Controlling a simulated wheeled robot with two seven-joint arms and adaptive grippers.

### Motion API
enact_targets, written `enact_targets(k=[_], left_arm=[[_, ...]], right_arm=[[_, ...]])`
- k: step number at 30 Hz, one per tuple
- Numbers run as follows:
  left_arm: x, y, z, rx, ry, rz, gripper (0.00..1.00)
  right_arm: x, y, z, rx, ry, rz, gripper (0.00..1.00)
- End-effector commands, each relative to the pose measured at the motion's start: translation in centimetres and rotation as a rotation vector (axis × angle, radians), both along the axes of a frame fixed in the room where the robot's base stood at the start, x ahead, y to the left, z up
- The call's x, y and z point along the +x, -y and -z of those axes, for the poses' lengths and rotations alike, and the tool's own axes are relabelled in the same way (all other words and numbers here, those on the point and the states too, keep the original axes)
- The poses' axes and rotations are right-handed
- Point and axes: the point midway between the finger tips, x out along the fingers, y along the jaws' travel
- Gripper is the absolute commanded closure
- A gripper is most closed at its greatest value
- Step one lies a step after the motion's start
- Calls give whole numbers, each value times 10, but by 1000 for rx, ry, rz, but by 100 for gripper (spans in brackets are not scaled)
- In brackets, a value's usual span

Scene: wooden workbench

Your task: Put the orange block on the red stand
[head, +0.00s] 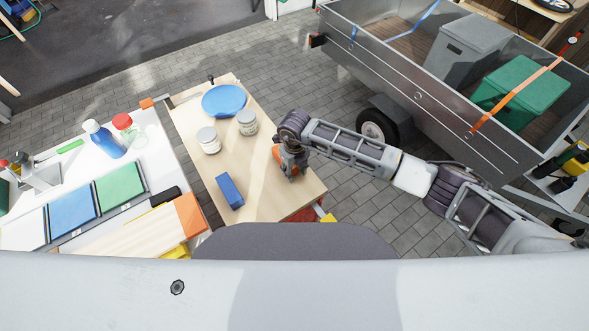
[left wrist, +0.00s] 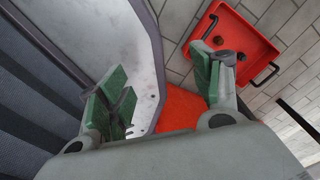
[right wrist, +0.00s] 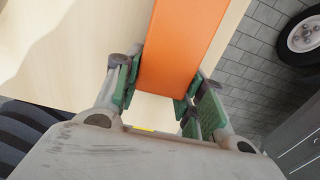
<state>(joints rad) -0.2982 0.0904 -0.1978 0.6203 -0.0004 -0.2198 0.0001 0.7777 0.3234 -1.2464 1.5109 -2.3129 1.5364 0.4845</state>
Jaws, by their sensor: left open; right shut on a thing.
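The orange block (right wrist: 178,45) lies between the fingers of my right gripper (right wrist: 158,88), which is shut on it. In the head view this gripper (head: 291,167) is over the right part of the wooden bench, with a bit of orange (head: 277,152) showing beside it. Whether the block touches the bench top is unclear. My left gripper (left wrist: 160,85) is open and empty in the left wrist view. I cannot pick out the red stand for certain; a red patch (head: 306,214) shows at the bench's near edge, partly hidden by my body.
The wooden bench (head: 262,185) bears a blue block (head: 229,191), a blue plate (head: 224,100) and two jars (head: 208,140) (head: 246,122). A white table (head: 75,166) with bottles is at left, a trailer (head: 420,75) at right. A red tray (left wrist: 265,38) shows in the left wrist view.

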Motion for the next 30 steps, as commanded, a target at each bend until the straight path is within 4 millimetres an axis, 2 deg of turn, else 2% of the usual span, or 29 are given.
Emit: enact_targets(k=[5, 6, 10, 26, 30], left_arm=[[0, 8, 3, -10, 0, -3, 35], [0, 10, 3, -11, 0, -3, 35], [0, 12, 2, -13, 0, -4, 35], [0, -2, -1, 2, 0, 2, 35], [0, -2, 1, 2, -1, 2, 35]], right_arm=[[0, 0, 3, 1, 1, 0, 89], [0, 0, 2, 0, 0, 0, 55], [0, 0, 2, 0, 0, 0, 39], [0, 0, -1, 0, 0, 0, 39], [1, 0, -15, 1, 3, -1, 39]])
